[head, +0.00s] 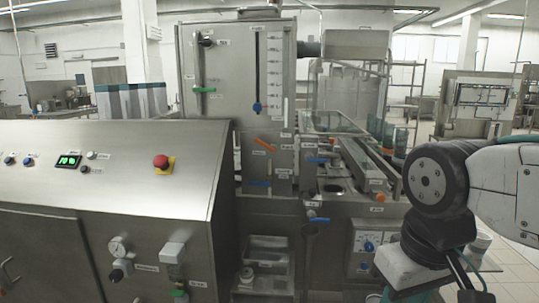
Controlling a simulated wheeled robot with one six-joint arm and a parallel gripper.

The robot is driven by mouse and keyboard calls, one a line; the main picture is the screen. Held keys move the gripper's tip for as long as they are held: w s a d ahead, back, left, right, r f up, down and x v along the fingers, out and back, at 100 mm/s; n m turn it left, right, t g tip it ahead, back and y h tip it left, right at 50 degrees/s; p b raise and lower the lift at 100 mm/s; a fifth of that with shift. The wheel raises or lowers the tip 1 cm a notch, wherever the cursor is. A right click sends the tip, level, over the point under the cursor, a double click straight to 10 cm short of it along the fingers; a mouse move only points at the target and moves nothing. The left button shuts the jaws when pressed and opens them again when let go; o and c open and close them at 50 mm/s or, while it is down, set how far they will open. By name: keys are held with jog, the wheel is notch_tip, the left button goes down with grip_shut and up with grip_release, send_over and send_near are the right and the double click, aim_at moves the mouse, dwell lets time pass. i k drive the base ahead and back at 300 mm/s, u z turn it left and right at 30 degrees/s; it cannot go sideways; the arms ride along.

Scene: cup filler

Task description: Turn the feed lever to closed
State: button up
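The filler machine (236,60) stands in the middle of the head view with several levers. An orange lever (265,145) lies tilted on its front panel, sloping down to the right. A blue lever (258,184) lies roughly level below it. Another blue lever (317,160) is to the right, and one more (318,219) is lower down. A green-handled lever (204,90) is at the upper left. The labels are too small to read, so I cannot tell which is the feed lever. My arm shows at the right; my gripper is out of view.
A steel control cabinet (120,165) with a red emergency button (161,162) fills the left. A rail with a glass guard (335,122) runs at the right of the machine. A panel with blue knobs (367,243) is below. Tiled floor is open at the far right.

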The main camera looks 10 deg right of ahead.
aim_at(273, 149)
jog(key=z, duration=0.8)
jog(key=i, duration=1.2)
jog(key=u, duration=0.4)
